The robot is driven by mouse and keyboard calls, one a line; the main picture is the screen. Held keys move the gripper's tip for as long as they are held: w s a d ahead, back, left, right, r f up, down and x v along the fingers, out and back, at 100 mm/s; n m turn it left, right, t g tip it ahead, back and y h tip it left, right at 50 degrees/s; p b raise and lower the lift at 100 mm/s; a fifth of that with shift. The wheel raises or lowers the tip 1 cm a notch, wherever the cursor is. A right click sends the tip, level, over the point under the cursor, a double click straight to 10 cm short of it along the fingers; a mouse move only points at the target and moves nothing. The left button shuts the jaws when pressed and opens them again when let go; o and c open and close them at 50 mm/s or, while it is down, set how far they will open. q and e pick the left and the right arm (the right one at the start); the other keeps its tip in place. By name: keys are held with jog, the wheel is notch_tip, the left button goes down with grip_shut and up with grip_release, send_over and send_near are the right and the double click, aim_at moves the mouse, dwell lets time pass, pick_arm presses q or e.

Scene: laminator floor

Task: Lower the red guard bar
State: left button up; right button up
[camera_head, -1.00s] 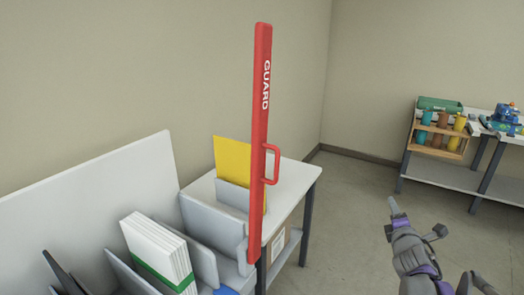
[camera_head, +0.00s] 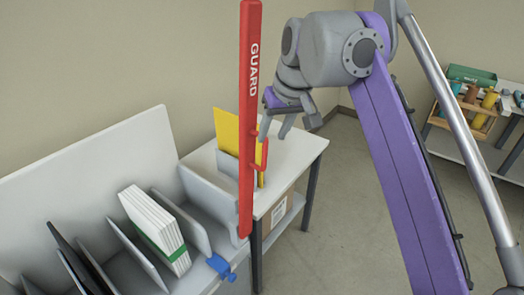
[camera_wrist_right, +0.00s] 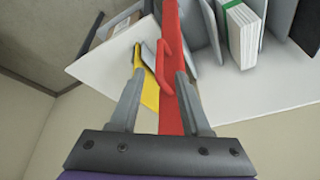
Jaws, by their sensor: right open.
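The red guard bar (camera_head: 249,110), marked GUARD, stands upright at the right end of the grey sorting unit. Its small red handle (camera_head: 264,152) sticks out to the right at mid-height. My right gripper (camera_head: 273,133) is beside the bar at the handle's height, with its fingers apart. I cannot tell whether a finger touches the bar. My left gripper is not in view.
A white table (camera_head: 298,153) with a yellow sheet (camera_head: 227,128) stands behind the bar. The sorting unit holds a white paper stack with a green band (camera_head: 155,230); a blue clamp-like part (camera_head: 220,266) is at its front. A bench with colored bottles (camera_head: 488,101) stands at right.

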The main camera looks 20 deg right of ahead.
aim_at(265, 152)
jog(key=b+x, duration=0.1)
jog(key=x, duration=0.8)
jog(key=shift+a+f+b, duration=0.1)
jog(key=shift+f+b, duration=0.25)
jog(key=shift+w, duration=0.1)
grip_shut()
dwell(0.8)
